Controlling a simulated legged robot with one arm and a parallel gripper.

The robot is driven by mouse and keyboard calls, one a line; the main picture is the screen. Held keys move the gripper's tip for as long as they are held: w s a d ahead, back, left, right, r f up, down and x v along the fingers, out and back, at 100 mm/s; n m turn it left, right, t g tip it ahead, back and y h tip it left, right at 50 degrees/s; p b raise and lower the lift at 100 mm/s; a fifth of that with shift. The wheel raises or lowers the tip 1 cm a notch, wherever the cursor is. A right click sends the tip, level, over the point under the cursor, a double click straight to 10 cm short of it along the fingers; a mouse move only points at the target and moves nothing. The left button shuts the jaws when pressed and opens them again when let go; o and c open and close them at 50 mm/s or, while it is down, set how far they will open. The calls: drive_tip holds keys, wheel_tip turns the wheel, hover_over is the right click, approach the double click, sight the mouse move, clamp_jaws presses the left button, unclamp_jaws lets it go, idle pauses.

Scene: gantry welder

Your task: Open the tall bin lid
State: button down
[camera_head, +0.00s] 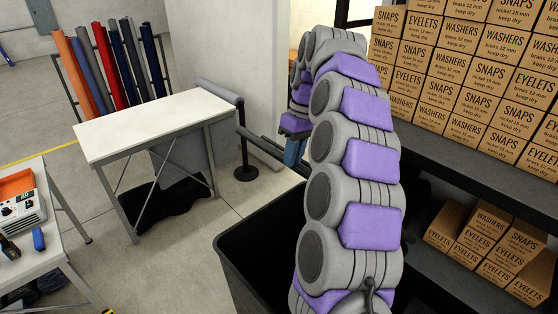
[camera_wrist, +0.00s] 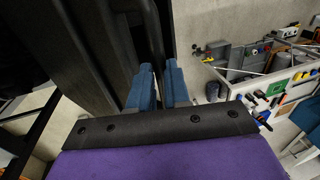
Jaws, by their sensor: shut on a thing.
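The tall bin (camera_head: 240,255) is black and stands at the lower middle of the head view, partly behind my arm. Its near left rim shows, with a dark inside. In the wrist view, my gripper (camera_wrist: 157,84) has its two blue fingers closed around a thin black bar (camera_wrist: 153,35). The bar runs beside a large dark ribbed panel (camera_wrist: 85,50), which looks like the lid. In the head view the blue fingers (camera_head: 294,152) show just left of my arm, beside a dark bar. My arm hides the bin's right part and most of the lid, so its exact angle is unclear.
A white-topped table (camera_head: 155,122) stands left of the bin, with fabric rolls (camera_head: 110,65) behind it. Shelves with stacked cartons (camera_head: 460,75) stand close on the right. A black post (camera_head: 245,155) stands beyond the bin. Bare floor (camera_head: 180,245) lies left of it.

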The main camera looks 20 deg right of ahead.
drive_tip(key=shift+d, duration=0.55)
drive_tip(key=c, duration=1.5)
unclamp_jaws()
drive_tip(key=shift+f, duration=0.1)
drive_tip(key=shift+c, duration=0.2)
drive_tip(key=shift+o, duration=1.4)
drive_tip(key=shift+w+d, duration=0.15)
drive_tip(key=shift+d, duration=0.35)
drive_tip(key=shift+o, duration=0.8)
drive_tip(key=shift+d, duration=0.1)
drive_tip(key=shift+a, duration=0.3)
drive_tip(key=shift+w+d+r+p, duration=0.1)
drive_tip(key=shift+w+r+p, duration=0.05)
drive_tip(key=shift+r+p, duration=0.3)
drive_tip(key=p+v, duration=0.3)
drive_tip(key=shift+r, duration=0.1)
drive_tip(key=s+a+b, duration=0.2)
drive_tip(key=s, duration=0.6)
drive_tip(key=s+a+b, duration=0.2)
drive_tip(key=s+a, duration=0.1)
drive_tip(key=s, duration=0.4)
drive_tip(key=shift+s+r+b, duration=0.35)
drive_tip(key=shift+s+r, duration=0.05)
